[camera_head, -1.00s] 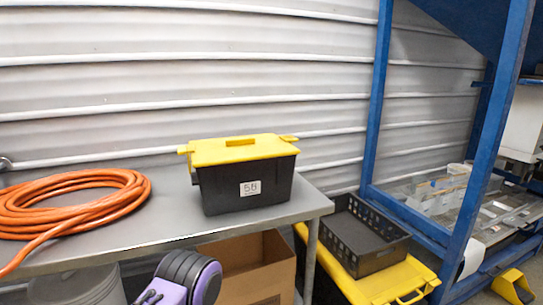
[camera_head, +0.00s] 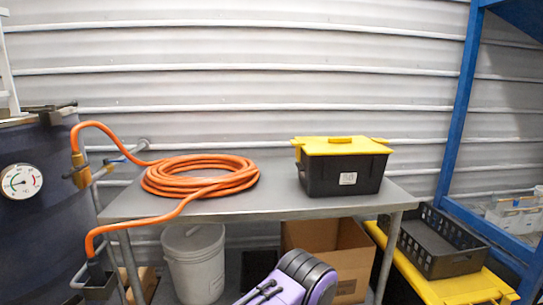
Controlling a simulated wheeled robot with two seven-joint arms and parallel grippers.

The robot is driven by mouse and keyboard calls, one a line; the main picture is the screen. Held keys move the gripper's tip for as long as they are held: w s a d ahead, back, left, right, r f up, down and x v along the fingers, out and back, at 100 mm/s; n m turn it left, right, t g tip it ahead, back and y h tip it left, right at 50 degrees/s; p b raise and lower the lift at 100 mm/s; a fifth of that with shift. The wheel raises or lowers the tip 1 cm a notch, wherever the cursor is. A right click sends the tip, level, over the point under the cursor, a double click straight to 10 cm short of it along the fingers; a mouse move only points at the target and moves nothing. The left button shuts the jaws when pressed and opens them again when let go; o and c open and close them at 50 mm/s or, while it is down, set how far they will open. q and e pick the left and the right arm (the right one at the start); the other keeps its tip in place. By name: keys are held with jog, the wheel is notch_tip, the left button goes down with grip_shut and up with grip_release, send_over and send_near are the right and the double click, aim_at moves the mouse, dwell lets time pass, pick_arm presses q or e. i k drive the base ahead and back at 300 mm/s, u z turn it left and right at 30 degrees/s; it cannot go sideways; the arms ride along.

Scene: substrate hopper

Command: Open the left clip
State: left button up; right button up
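A black box (camera_head: 325,179) with a yellow lid (camera_head: 340,148) and a white label stands upright on the right part of a grey metal table (camera_head: 250,204). The lid is on the box. A small yellow tab, apparently the left clip (camera_head: 297,143), sticks out at the lid's left end. Another yellow tab, apparently the right clip (camera_head: 381,141), shows at its right end. They are too small to tell whether they are latched. Neither of my grippers is in view.
A coiled orange hose (camera_head: 200,178) lies left of the box and runs to a dark tank (camera_head: 35,240) with a gauge. Below are a white bucket (camera_head: 195,265) and a cardboard box (camera_head: 345,260). A black crate (camera_head: 440,245) and a blue frame (camera_head: 458,110) stand at right.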

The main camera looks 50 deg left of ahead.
aim_at(297, 143)
jog(key=k, duration=0.2)
jog(key=u, duration=1.3)
jog(key=i, duration=0.5)
jog(key=z, duration=1.55)
jog(key=i, duration=1.55)
jog(key=u, duration=2.6)
